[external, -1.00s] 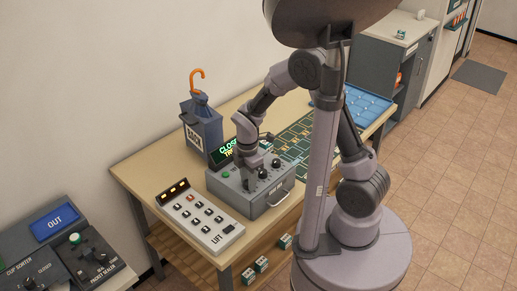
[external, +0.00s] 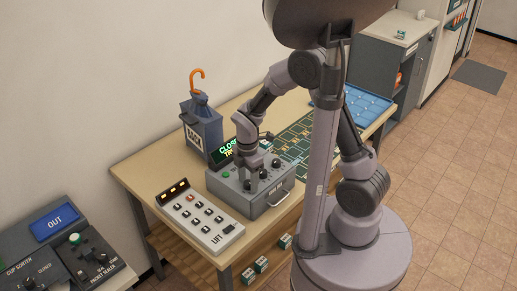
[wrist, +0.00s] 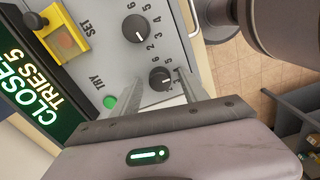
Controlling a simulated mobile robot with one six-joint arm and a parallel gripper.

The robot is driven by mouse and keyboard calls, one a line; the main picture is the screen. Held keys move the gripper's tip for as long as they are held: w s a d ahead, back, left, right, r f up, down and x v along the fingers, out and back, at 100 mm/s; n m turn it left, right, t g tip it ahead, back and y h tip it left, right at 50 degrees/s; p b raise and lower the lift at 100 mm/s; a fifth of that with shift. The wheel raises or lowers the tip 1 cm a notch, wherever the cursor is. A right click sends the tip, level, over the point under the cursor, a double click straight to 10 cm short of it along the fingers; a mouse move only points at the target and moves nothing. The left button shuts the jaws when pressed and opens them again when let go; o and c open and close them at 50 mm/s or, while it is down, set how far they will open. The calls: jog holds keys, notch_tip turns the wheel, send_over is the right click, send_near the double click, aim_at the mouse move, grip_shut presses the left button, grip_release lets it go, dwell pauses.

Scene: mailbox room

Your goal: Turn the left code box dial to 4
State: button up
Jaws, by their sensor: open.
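The grey code box (external: 236,193) stands on the table with a row of dark dials on its top. In the wrist view the left dial (wrist: 160,78) is the lower of two black knobs in sight. It has a white pointer mark and numerals around it, and I cannot surely read its setting. My gripper (wrist: 160,98) is open, with its fingers pointing down at the box top, either side of the left dial's near edge. In the external view my gripper (external: 251,184) hides most of that dial. Contact cannot be told.
The middle dial (wrist: 138,28) is just beyond the left one. A green button (wrist: 110,102) and a screen reading CLOSED, TRIES 5 (wrist: 30,95) are beside them. The lift keypad (external: 200,219) lies left of the box, and a blue umbrella bin (external: 203,132) stands behind.

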aim_at(248, 182)
notch_tip(248, 182, up, 17)
jog(key=p, duration=0.6)
jog(key=shift+r, duration=0.2)
jog(key=s+d+m+t+y+b, duration=0.2)
jog(key=d+m+t+b, duration=0.3)
jog(key=d+m, duration=2)
jog(key=s+m+b, duration=0.1)
jog(key=m+b, duration=0.3)
jog(key=b, duration=0.2)
jog(key=shift+f+t+b, duration=0.3)
jog(key=shift+f+t, duration=0.1)
jog(key=shift+w+d, duration=0.1)
jog(key=shift+d, duration=0.05)
